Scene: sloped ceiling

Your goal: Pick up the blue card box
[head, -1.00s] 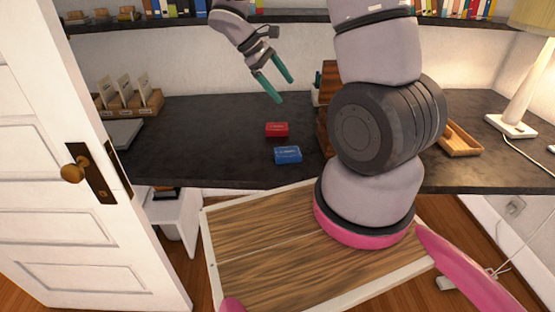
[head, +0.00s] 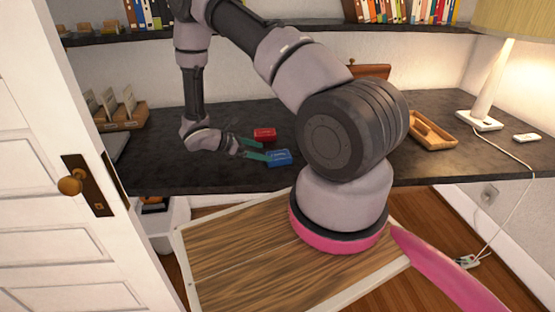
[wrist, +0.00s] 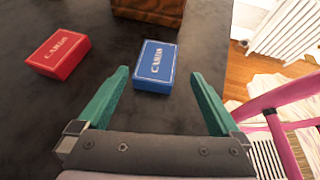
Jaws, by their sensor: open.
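The blue card box (head: 280,157) lies flat on the dark desk near its front edge. In the wrist view the blue card box (wrist: 155,66) lies ahead of my gripper, its near end about level with the fingertips and between their lines, nearer the left finger. My gripper (head: 258,149) is low over the desk, just left of the box in the head view. Its two green fingers are spread open and empty, also in the wrist view (wrist: 160,78). I cannot tell whether a finger touches the box.
A red card box (head: 264,134) lies just behind the blue one, and to its left in the wrist view (wrist: 60,54). A wooden box (wrist: 150,10) stands beyond. A wooden tray (head: 432,132) and lamp (head: 490,90) are at the right.

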